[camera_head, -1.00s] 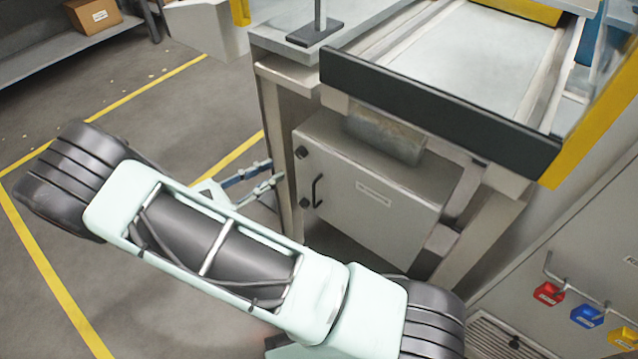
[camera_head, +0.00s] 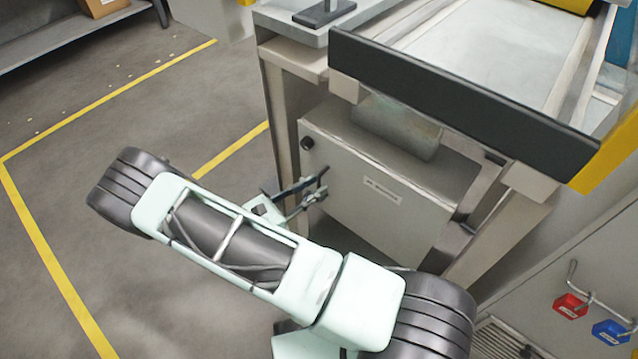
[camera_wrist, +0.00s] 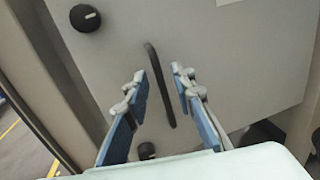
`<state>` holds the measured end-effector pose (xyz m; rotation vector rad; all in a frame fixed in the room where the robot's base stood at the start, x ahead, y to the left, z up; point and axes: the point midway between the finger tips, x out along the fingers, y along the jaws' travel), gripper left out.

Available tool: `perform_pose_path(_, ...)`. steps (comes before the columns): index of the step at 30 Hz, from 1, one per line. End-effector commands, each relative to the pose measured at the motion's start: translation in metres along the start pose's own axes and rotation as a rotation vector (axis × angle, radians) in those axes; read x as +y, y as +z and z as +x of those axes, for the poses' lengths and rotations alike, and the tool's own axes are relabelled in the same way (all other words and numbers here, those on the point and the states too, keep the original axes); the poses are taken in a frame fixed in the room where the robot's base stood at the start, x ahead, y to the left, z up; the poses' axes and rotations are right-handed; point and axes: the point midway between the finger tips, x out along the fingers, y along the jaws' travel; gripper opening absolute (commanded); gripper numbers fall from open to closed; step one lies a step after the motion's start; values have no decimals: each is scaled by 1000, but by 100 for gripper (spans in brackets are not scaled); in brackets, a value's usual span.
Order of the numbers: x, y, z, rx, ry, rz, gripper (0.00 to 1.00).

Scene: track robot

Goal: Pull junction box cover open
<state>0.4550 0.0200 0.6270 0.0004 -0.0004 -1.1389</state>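The grey junction box cover (camera_head: 345,187) sits under the workbench and looks shut. It fills much of the wrist view (camera_wrist: 235,55). Its dark bar handle (camera_wrist: 161,85) shows in the wrist view and is hidden by my gripper in the head view. My gripper (camera_head: 320,187) is at the left part of the cover. In the wrist view its open blue fingers (camera_wrist: 160,82) lie on either side of the handle, with visible gaps. I cannot tell whether they reach its full depth. A black knob (camera_head: 307,143) is above the handle; another (camera_wrist: 146,150) is below it.
The bench leg (camera_head: 281,130) stands just left of the box. The bench's dark front rail (camera_head: 450,95) overhangs it. Red (camera_head: 570,306) and blue (camera_head: 611,332) tags hang on a cabinet at lower right. The floor (camera_head: 60,200) at left is open.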

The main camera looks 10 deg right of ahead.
Motion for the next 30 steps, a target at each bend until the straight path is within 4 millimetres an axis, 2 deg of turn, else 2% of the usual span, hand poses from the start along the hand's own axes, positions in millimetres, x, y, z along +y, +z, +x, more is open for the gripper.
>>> perform_pose_path(3, 0, 0, 14, 0, -1, 0, 24)
perform_pose_path(6, 0, 0, 20, 0, 0, 0, 24)
perform_pose_path(15, 0, 0, 23, 0, 1, 0, 24)
perform_pose_path(22, 0, 0, 22, 0, 1, 0, 0)
perform_pose_path(30, 0, 0, 22, 0, 1, 0, 0)
